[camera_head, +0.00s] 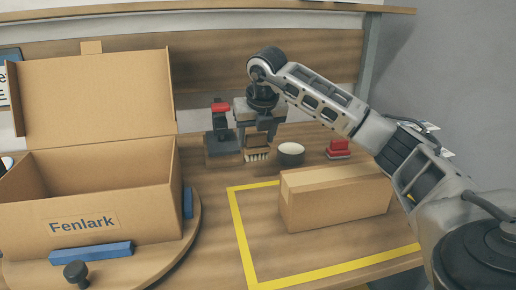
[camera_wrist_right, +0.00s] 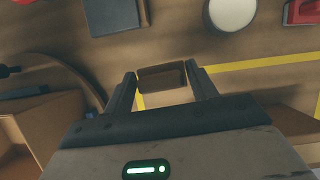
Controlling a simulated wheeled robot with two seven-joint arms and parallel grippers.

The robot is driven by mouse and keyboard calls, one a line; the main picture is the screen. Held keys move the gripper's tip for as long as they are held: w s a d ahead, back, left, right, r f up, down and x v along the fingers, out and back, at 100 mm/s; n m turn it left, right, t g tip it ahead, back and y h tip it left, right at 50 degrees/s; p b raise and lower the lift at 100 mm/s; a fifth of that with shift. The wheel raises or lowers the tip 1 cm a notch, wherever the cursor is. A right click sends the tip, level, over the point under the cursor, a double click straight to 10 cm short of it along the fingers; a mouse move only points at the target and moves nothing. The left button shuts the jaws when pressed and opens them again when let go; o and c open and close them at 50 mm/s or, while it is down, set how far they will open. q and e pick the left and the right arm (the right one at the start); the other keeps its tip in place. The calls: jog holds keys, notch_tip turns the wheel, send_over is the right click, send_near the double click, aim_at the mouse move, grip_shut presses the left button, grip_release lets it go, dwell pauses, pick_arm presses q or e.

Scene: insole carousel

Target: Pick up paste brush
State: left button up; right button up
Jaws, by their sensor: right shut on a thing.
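My right gripper (camera_head: 258,133) is at the back middle of the table, pointing down. It is shut on the paste brush (camera_head: 257,155), whose pale bristles show below the fingers. In the right wrist view the brush's brown block (camera_wrist_right: 162,77) sits between the two fingertips (camera_wrist_right: 161,84). I cannot tell whether the bristles touch the table. A round dark pot with a white top (camera_head: 290,152) stands just right of the brush. My left gripper is not in view.
An open Fenlark carton (camera_head: 120,215) stands on a round wooden turntable (camera_head: 190,240) with blue blocks (camera_head: 90,251). A closed box (camera_head: 335,195) lies inside a yellow taped outline (camera_head: 240,230). A red-topped dark tool (camera_head: 221,125) and a red stamp-like object (camera_head: 338,149) flank the brush area.

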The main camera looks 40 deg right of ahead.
jog(key=s+a+r, duration=0.5)
jog(key=s+a, duration=0.1)
jog(key=a, duration=0.1)
jog(key=shift+s+a+r+b, duration=0.25)
jog(key=shift+s+a+b, duration=0.1)
jog(key=shift+a+b, duration=0.1)
jog(key=o, duration=0.4)
jog(key=shift+c, duration=1.4)
